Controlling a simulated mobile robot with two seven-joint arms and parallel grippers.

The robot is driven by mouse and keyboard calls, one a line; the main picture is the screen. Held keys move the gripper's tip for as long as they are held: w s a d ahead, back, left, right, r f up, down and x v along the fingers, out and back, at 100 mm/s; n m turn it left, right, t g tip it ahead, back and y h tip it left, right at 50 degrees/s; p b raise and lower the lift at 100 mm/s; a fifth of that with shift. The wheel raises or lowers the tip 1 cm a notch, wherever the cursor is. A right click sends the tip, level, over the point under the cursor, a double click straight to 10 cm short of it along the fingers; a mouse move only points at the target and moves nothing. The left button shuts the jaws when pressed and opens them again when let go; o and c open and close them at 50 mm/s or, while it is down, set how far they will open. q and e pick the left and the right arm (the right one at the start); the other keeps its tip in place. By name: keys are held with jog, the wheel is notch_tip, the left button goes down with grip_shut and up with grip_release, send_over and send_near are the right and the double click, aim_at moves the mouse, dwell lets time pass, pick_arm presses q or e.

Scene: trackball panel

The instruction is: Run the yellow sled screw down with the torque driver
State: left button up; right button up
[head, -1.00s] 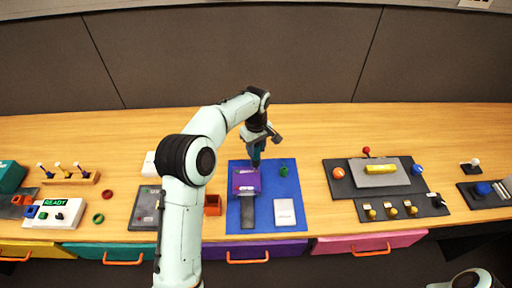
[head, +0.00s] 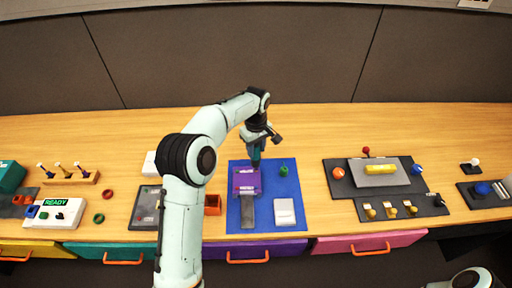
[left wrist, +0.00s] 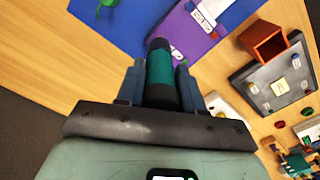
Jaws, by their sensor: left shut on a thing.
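My left gripper (head: 257,148) is shut on the teal torque driver (left wrist: 160,75), which has black ends. It holds the driver at the far edge of the purple sled block (head: 246,178), near its upper right corner. In the left wrist view the driver's far end meets the edge of the purple block (left wrist: 182,32). Whether it touches a screw is hidden, and I cannot make out a yellow screw there. The purple block sits on a blue mat (head: 265,212) over a grey strip. My right gripper is out of view.
On the mat are a green piece (head: 283,170) and a white box (head: 285,212). An orange open bin (head: 212,205) stands just left of it. A dark panel with a yellow bar (head: 381,168) lies to the right. Bare wood lies between mat and panel.

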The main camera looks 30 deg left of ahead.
pick_arm(q)
jog(key=shift+s+d+f, duration=0.1)
jog(key=shift+s+f, duration=0.05)
jog(key=shift+f, duration=0.5)
dwell(1.9)
jog(key=shift+r+p, duration=0.45)
jog(key=shift+r, duration=0.9)
jog(key=shift+w+r, duration=0.2)
jog(key=shift+r, duration=1.7)
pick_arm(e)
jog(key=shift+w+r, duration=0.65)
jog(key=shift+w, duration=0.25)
